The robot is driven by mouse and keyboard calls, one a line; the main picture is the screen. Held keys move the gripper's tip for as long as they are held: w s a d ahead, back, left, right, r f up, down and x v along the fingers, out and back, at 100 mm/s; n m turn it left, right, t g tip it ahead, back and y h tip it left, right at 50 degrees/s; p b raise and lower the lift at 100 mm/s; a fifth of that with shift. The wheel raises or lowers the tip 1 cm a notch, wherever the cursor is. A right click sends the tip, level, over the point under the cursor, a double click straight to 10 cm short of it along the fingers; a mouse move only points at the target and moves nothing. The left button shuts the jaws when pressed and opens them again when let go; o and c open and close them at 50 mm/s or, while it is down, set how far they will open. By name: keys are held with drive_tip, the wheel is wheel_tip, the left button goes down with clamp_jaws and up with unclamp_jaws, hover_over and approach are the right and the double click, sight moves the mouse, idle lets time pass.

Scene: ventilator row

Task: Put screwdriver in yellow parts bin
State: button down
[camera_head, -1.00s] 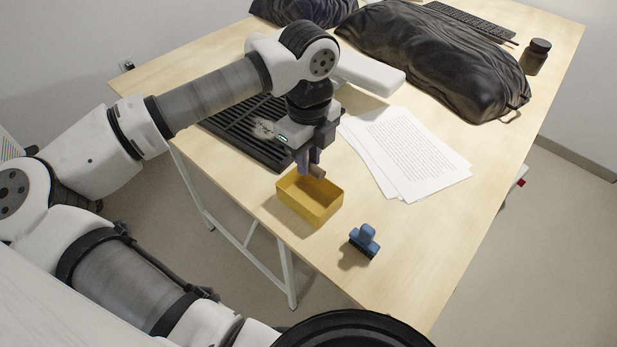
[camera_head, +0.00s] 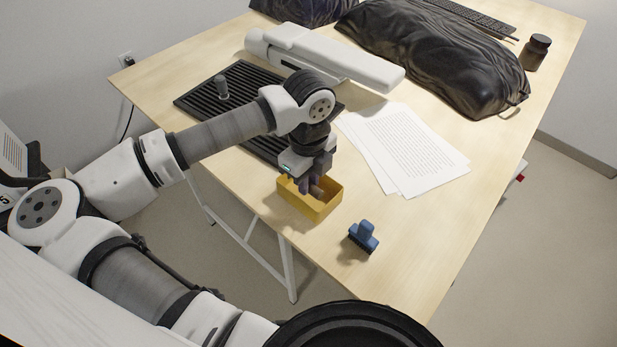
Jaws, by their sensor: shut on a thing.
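The yellow parts bin (camera_head: 322,208) is an open box on the wooden table, near its front left edge. My gripper (camera_head: 310,186) points down into the bin's opening, with its purple fingers partly below the rim. It is shut on the screwdriver (camera_head: 317,191), of which only a short brownish-grey end shows. The rest of the screwdriver is hidden by the fingers and the bin wall. I cannot tell whether it touches the bin floor.
A black slatted mat (camera_head: 200,103) bears a grey upright piece (camera_head: 220,88). Papers (camera_head: 410,150), a white device (camera_head: 330,55) and a black-covered bulk (camera_head: 430,55) lie behind. The table's front right is clear.

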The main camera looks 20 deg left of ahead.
drive_tip(key=shift+f+b, duration=0.55)
drive_tip(key=shift+b, duration=0.15)
drive_tip(key=c, duration=1.3)
unclamp_jaws()
drive_tip(key=shift+r, duration=0.1)
drive_tip(key=r+p, duration=0.1)
drive_tip(key=p, duration=0.1)
drive_tip(key=shift+r+p, duration=0.3)
drive_tip(key=shift+r, duration=0.05)
wheel_tip(320, 180, up, 12)
drive_tip(key=b, duration=0.2)
drive_tip(key=shift+f+b, duration=0.25)
drive_tip(key=shift+b, duration=0.05)
